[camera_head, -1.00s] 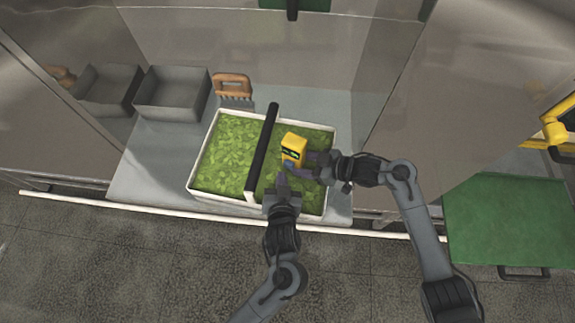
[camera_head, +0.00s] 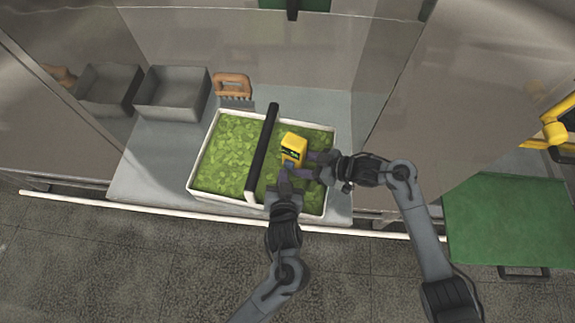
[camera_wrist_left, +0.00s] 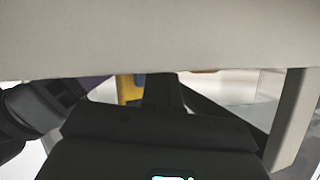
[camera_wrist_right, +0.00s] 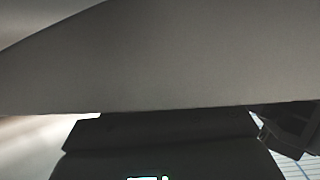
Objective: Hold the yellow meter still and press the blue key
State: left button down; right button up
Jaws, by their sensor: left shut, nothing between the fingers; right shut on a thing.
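The yellow meter (camera_head: 294,144) is a small boxy device with a dark face, held above the green leaf-filled tray in the head view. My right gripper (camera_head: 312,158) comes in from the right and is shut on the meter's side. My left gripper (camera_head: 284,172) is shut and empty, its tip just below the meter's face, at or very near a small blue spot (camera_head: 289,165). Whether it touches the blue key cannot be told. A strip of yellow (camera_wrist_left: 130,88) shows in the left wrist view. The right wrist view is mostly blocked by my own gripper.
The white tray (camera_head: 196,166) of green leaves has a black bar (camera_head: 262,150) across it, left of the meter. Two grey bins (camera_head: 172,92) and a wooden-handled brush (camera_head: 233,85) stand behind. A green panel (camera_head: 505,220) lies at right.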

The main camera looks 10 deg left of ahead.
pick_arm(q)
jog(key=shift+w+d, duration=0.15)
jog(key=shift+w, duration=0.35)
dwell(0.6)
jog(key=shift+s, duration=0.1)
jog(key=shift+s+a, duration=0.35)
jog(key=shift+s, duration=0.45)
jog(key=shift+s+a, duration=0.3)
jog(key=shift+s, duration=0.45)
jog(key=shift+s+a, duration=0.35)
jog(key=shift+s, duration=0.45)
jog(key=shift+s+a, duration=0.3)
jog(key=shift+s, duration=0.45)
pick_arm(e)
jog(key=o, duration=0.9)
